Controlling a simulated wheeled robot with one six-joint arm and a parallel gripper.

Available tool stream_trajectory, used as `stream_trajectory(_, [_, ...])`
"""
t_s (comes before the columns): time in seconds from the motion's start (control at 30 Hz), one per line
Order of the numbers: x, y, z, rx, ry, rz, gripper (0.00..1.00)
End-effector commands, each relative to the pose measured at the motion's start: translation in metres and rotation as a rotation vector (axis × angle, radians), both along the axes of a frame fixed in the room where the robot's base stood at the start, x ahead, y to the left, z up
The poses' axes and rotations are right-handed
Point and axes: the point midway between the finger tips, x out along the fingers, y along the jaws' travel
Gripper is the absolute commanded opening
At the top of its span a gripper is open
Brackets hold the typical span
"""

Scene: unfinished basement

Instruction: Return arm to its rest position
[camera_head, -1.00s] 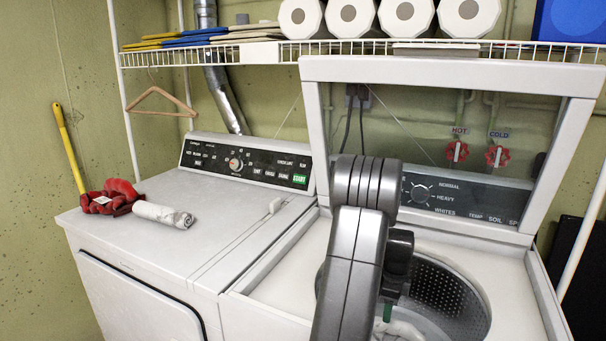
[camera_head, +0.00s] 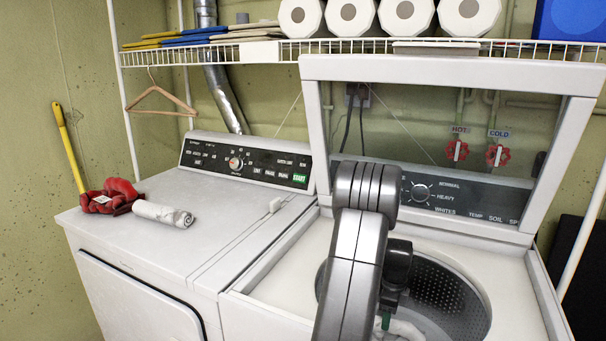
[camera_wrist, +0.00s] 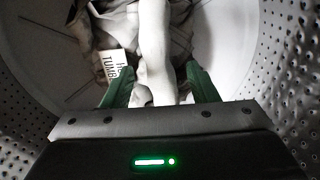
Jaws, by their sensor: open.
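My arm reaches over the open top-loading washer (camera_head: 290,262). My gripper (camera_wrist: 158,82) points into its perforated metal drum (camera_wrist: 285,95). In the wrist view the two green fingers are spread apart. A pale strip of cloth (camera_wrist: 154,50) passes between them, and I cannot tell whether they touch it. A brownish crumpled garment (camera_wrist: 110,30) with a white printed tag (camera_wrist: 117,65) lies at the drum bottom. In the head view part of a green finger shows low in the drum, with pale cloth (camera_head: 408,330) beside it; my arm hides much of the opening.
The raised washer lid (camera_head: 445,68) stands behind my arm. A white dryer (camera_head: 150,250) at left bears red gloves (camera_head: 110,195) and a rolled white cloth (camera_head: 163,213). A wire shelf (camera_head: 250,54) with paper rolls (camera_head: 350,16) runs above. Drum walls surround my gripper closely.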

Motion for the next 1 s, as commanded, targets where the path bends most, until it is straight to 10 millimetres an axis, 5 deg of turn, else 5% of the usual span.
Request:
stream_trajectory(0.07, [0.0,0.0,-0.021,0.0,0.001,0.0,0.53])
stream_trajectory(0.7, [0.0,0.0,0.107,0.0,0.0,0.0,0.53])
stream_trajectory(1.0, [0.0,0.0,0.138,0.0,0.0,0.0,0.53])
